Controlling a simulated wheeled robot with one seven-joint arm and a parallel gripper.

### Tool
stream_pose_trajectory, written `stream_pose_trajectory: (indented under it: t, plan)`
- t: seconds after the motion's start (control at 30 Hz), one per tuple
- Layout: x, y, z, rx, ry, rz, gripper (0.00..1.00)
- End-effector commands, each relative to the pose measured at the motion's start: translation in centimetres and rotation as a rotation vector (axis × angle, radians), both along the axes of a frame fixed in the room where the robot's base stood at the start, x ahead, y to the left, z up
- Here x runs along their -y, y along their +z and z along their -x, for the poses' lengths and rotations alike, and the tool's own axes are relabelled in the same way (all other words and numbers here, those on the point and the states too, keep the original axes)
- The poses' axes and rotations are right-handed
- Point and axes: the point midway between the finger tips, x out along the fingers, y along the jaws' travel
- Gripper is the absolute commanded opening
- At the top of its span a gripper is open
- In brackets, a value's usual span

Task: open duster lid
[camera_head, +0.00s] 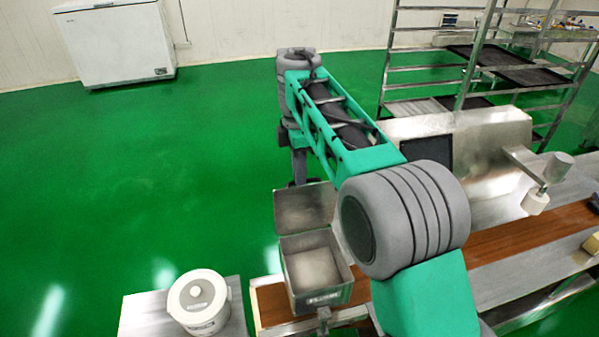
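The duster looks like a small metal box (322,296) at the end of the brown conveyor belt. Its lid (303,207) stands raised at the back of the box, so the inside of the box shows. My arm reaches over the machine from the lower right, and its forearm and elbow cover what lies to the right of the box. My gripper (298,180) hangs down just behind the lid's upper edge. Its fingertips are small and partly hidden there; I cannot tell whether they touch the lid or are open or shut.
A white lidded bucket (203,304) stands on a metal table (150,315) left of the belt (530,235). A metal rack with dark trays (520,78) stands at the back right. A white chest freezer (118,45) is at the far left. The green floor between is clear.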

Motion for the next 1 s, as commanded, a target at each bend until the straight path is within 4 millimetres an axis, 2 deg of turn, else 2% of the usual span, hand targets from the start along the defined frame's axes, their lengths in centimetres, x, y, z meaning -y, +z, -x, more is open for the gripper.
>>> stream_pose_trajectory:
  t: [0.13,1.0]
  plan:
    - [-0.01,-0.01,0.00,0.000,0.000,0.000,0.00]
    - [-0.02,-0.03,0.02,-0.001,0.000,0.000,0.00]
